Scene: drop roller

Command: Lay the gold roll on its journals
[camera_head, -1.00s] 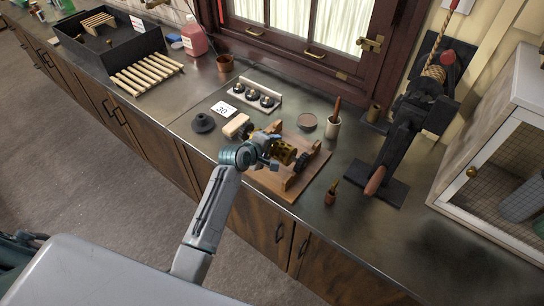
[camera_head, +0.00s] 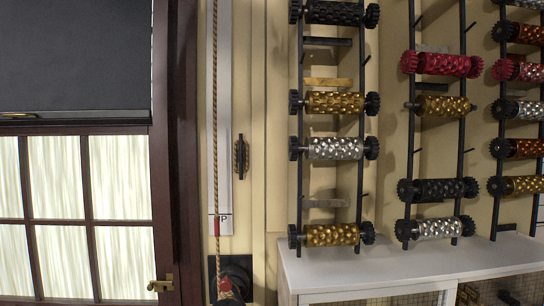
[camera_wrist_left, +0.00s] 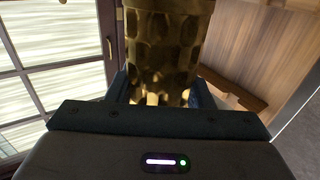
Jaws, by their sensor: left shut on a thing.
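The gold roll (camera_wrist_left: 165,50), with a dimpled surface, fills the upper middle of the left wrist view. My left gripper (camera_wrist_left: 162,92) is shut on it; its dark fingers show at both sides of the roll's near end. The roll's far end is cut off by the picture's top edge. A brown wooden piece (camera_wrist_left: 232,92) lies behind the roll to the right, before a wood-grained surface (camera_wrist_left: 255,42). I cannot tell whether the roll touches the wood. The head view shows neither gripper, nor the counter and its wooden stand.
In the head view, black wall racks (camera_head: 361,190) hold several rolls, among them gold (camera_head: 335,103), silver (camera_head: 335,148) and red (camera_head: 445,64) ones. A white cabinet (camera_head: 400,262) stands below. A rope (camera_head: 215,110) hangs beside the window (camera_head: 75,190).

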